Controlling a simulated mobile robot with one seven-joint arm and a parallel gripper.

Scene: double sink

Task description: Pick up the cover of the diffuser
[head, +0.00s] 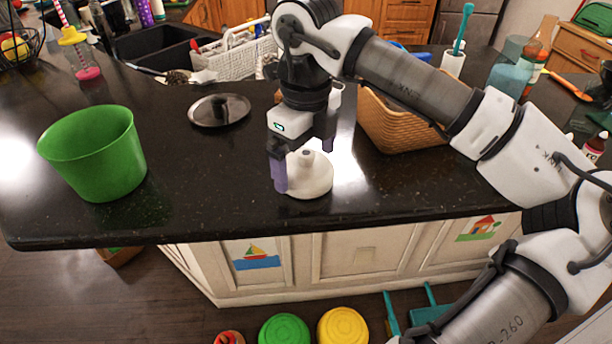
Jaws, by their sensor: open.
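A white, domed diffuser cover (311,178) with a small raised top stands on the black countertop near its front edge. My gripper (303,170) points down over it with its fingers apart. The left finger is low, in front of the cover's left side. I cannot tell whether either finger touches the cover. Whether a diffuser base is under the cover is not visible.
A green tub (95,152) stands on the left of the black counter (180,205). A round dark lid (219,110) lies behind, near the double sink (160,45). A wicker basket (395,125) stands close on the right, under my arm. The counter left of my gripper is clear.

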